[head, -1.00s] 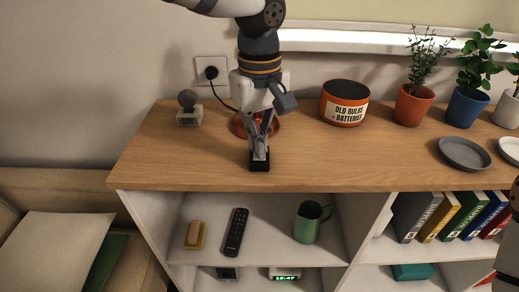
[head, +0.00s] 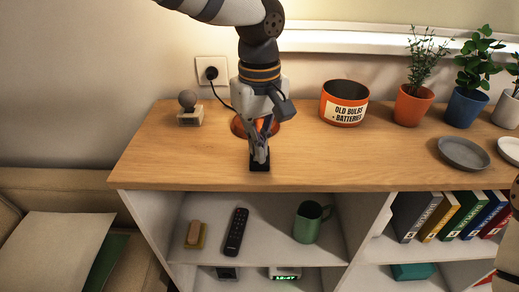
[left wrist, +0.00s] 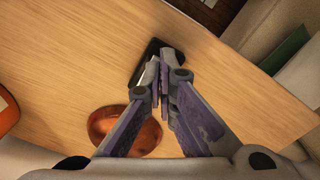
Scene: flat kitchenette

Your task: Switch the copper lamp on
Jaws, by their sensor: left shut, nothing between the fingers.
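The copper lamp's round base (head: 238,126) shows partly behind my left gripper on the wooden top. It also shows as a copper disc in the left wrist view (left wrist: 138,134). The rest of the lamp is hidden behind my arm. A small black block (head: 260,165), which looks like a switch, lies near the front edge of the top. It shows in the left wrist view (left wrist: 146,56) just beyond the fingertips. My left gripper (head: 261,158) points down, shut and empty, with its tips at the block. I cannot tell whether they touch it. My right gripper is not in view.
An orange tub (head: 344,102) stands right of my left arm, with potted plants (head: 411,103) further right. A small ball on a block (head: 189,108) stands at the left. A plug with a cable (head: 211,73) sits in the wall socket. The top's front left is clear.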

